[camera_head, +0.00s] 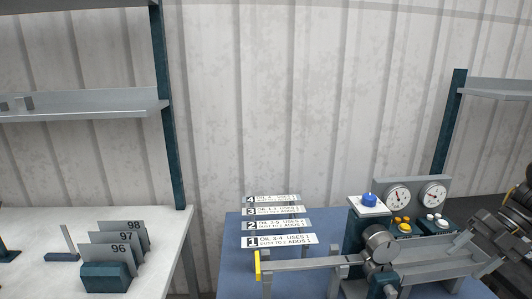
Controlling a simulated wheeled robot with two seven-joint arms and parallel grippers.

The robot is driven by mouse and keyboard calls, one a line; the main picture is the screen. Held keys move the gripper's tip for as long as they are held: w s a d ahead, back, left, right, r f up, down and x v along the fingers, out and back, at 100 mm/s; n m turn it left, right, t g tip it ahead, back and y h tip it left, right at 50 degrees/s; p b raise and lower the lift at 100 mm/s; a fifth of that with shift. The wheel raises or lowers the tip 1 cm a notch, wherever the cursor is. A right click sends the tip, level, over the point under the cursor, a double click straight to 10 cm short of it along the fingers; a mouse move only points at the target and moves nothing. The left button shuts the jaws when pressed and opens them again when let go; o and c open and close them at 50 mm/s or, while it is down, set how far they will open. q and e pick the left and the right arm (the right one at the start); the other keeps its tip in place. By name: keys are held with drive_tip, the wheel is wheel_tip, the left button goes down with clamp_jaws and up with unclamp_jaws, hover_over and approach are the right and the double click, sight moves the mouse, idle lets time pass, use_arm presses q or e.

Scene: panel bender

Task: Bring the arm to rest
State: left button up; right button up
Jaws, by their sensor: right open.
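My right gripper (494,232) is at the right edge, beside the grey trough of the panel bender. It is open, and part of it and its arm is cut off by the frame. I cannot tell whether it touches anything. The panel bender (440,262) stands on the blue table, with a round grey hub (380,243) and a long bar ending in a yellow tip (257,266). My left gripper is not in view.
Two dials (398,196) and a blue knob (369,198) stand behind the bender. Numbered cards (282,241) lie on the blue table (235,275). At left, a white table (40,222) holds grey plates (117,254). Shelves (80,106) stand behind it.

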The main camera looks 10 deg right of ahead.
drive_tip(key=s+f+m+t+y, duration=0.35)
drive_tip(key=s+f, duration=0.45)
drive_tip(key=f, duration=0.5)
drive_tip(key=s+a+f+m+t+y, duration=0.4)
drive_tip(key=s+a+f+m+t, duration=0.3)
drive_tip(key=a+f, duration=0.6)
drive_tip(key=s+d+f+m+g+h, duration=0.1)
drive_tip(key=d+f+m+g+h, duration=0.2)
drive_tip(key=f, duration=0.6)
drive_tip(key=s+d+f+m+h, duration=0.15)
drive_tip(key=d+f+h, duration=0.3)
drive_tip(key=f, duration=0.45)
drive_tip(key=s+d+f+m+g+h, duration=0.1)
drive_tip(key=d+f+m+g+h, duration=0.2)
drive_tip(key=f, duration=0.7)
drive_tip(key=s+d+f+m+g+h, duration=0.25)
drive_tip(key=s+d+h, duration=0.25)
drive_tip(key=s+d, duration=0.25)
drive_tip(key=s+d+f+m+g+h, duration=0.2)
drive_tip(key=s+d+f+h, duration=0.25)
drive_tip(key=s+d, duration=0.3)
drive_tip(key=s+a+f+m+y, duration=0.1)
drive_tip(key=a+f, duration=0.4)
drive_tip(key=a, duration=1.5)
drive_tip(key=a+f+m+y, duration=0.1)
drive_tip(key=a+f+y, duration=0.3)
drive_tip(key=a, duration=1.6)
drive_tip(key=shift+s+f+g, duration=0.3)
drive_tip(key=shift+s+f, duration=0.1)
drive_tip(key=shift+f, duration=0.25)
